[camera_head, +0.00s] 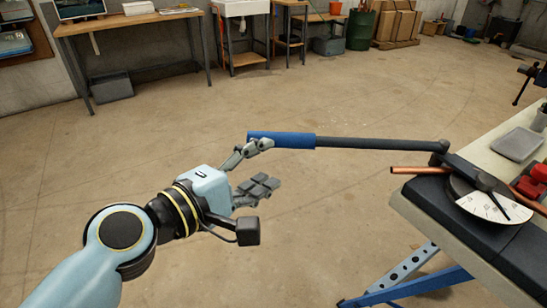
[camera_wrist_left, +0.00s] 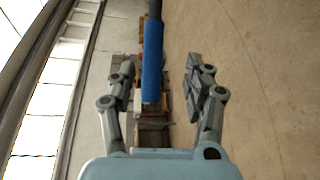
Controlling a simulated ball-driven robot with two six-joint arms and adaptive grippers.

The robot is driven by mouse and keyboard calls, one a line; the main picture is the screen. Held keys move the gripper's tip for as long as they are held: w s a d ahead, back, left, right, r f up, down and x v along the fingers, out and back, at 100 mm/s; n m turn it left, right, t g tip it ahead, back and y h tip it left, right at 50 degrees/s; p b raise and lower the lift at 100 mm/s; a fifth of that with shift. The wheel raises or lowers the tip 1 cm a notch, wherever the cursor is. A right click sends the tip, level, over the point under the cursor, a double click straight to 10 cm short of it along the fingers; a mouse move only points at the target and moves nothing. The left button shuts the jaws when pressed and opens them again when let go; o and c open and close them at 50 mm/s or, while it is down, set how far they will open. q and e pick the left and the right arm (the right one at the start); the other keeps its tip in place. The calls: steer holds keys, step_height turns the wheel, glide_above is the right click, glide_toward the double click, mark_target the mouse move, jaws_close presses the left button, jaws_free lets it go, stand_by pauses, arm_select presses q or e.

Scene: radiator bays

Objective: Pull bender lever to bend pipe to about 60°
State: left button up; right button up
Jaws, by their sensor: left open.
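The bender lever is a dark bar (camera_head: 375,143) with a blue grip sleeve (camera_head: 290,140) at its left end. It reaches left from the bender (camera_head: 445,200) on the bench. A copper pipe (camera_head: 412,170) sticks out of the bender's left side. The white angle dial (camera_head: 495,205) carries a dark pointer. My left gripper (camera_head: 256,166) is open beside the sleeve's left end, with one finger overlapping it in the head view. In the left wrist view the blue sleeve (camera_wrist_left: 152,60) shows between the open fingers (camera_wrist_left: 162,85); contact cannot be told. My right gripper is not in view.
A blue trestle leg (camera_head: 400,288) stands under the bench. A grey tray (camera_head: 517,144) and red items (camera_head: 530,185) lie on the bench. A wooden table (camera_head: 130,22) and a sink (camera_head: 243,8) stand at the back. The floor between is clear.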

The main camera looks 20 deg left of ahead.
arm_select(q)
steer(key=v, duration=0.8)
steer(key=shift+s, duration=0.25)
steer(key=shift+a, duration=0.1)
